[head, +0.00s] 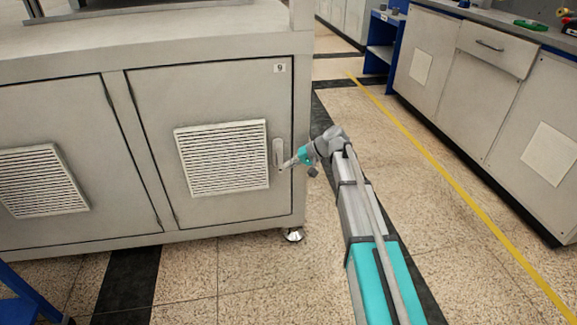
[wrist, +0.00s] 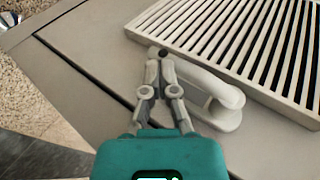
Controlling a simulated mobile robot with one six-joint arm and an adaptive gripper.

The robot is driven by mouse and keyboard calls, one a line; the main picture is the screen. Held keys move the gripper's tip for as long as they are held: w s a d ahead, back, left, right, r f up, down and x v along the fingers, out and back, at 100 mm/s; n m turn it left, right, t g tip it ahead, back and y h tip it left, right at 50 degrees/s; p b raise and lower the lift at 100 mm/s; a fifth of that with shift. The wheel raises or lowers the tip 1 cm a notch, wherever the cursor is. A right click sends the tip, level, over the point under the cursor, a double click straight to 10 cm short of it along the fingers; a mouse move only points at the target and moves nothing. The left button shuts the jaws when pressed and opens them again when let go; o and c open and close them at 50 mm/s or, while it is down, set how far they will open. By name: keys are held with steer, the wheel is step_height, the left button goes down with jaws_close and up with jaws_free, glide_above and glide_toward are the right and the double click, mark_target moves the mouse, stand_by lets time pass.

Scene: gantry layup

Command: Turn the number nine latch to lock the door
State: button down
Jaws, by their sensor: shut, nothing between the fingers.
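The door (head: 220,95) labelled with a 9 plate (head: 279,68) sits flush in the right half of the grey cabinet front. Its latch (head: 278,153) is a pale upright handle on a plate near the door's right edge, beside the vent grille. In the wrist view the latch handle (wrist: 212,84) stands out from its plate. My gripper (head: 286,166) is at the latch's lower part, coming from the right. In the wrist view my gripper (wrist: 158,54) is shut and empty, its fingertips close beside one end of the handle. I cannot tell whether they touch it.
The vent grille (head: 222,157) is left of the latch; it also shows in the wrist view (wrist: 245,40). A second cabinet door (head: 60,110) is further left. A caster (head: 292,235) stands under the corner. Drawer cabinets (head: 480,90) stand right, across open speckled floor (head: 420,190).

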stand_by(0.4)
steer(key=d, duration=1.4)
steer(key=shift+w, duration=0.35)
